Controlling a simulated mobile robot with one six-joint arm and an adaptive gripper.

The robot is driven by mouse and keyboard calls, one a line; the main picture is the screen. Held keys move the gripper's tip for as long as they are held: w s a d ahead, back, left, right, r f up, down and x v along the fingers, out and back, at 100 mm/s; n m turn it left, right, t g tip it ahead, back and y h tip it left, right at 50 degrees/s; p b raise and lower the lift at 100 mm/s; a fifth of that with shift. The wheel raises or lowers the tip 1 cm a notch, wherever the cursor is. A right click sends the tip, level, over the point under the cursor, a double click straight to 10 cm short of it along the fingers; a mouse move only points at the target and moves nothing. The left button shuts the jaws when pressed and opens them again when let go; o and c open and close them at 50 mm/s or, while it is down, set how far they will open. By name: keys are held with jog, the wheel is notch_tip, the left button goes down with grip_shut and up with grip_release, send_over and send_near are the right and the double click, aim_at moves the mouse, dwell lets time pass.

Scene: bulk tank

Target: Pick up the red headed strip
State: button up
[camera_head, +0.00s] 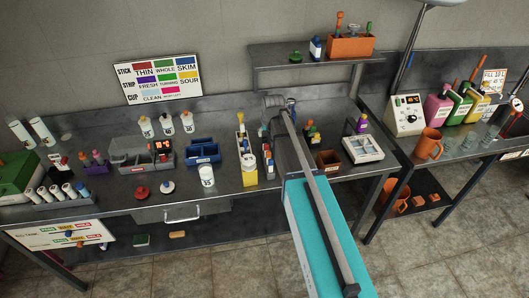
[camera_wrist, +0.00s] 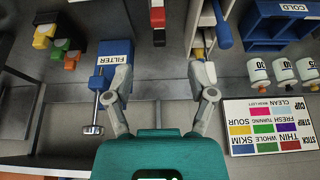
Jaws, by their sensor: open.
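In the wrist view a narrow piece with a bright red head and a dark body (camera_wrist: 157,18) lies at the top edge, partly cut off. It may be the red headed strip; I cannot tell for sure. My gripper (camera_wrist: 160,95) is open and empty, its fingers spread wide over bare grey surface, apart from the red piece. In the head view a narrow rack with small coloured pieces (camera_head: 268,157) stands just left of my arm. Individual strips there are too small to tell. My arm hides part of the bench behind it.
A blue FILTER box (camera_wrist: 115,50) is close to one finger. Yellow, green and orange blocks (camera_wrist: 60,46) lie beyond it. A white and yellow holder (camera_head: 246,155), a blue tray (camera_head: 203,151) and white bottles (camera_head: 166,124) stand left of the rack. A colour chart (camera_head: 158,79) is behind.

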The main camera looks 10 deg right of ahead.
aim_at(267, 145)
jog(key=shift+b+x, duration=3.85)
jog(key=shift+x, duration=0.4)
jog(key=shift+f, duration=0.1)
jog(key=b+x, duration=0.3)
jog(key=shift+s+d+f, duration=0.1)
jog(key=shift+s+f, duration=0.05)
jog(key=shift+f, duration=0.15)
jog(key=shift+b+x, duration=0.8)
jog(key=shift+b, duration=0.15)
jog(key=shift+r, duration=0.1)
jog(key=c, duration=0.9)
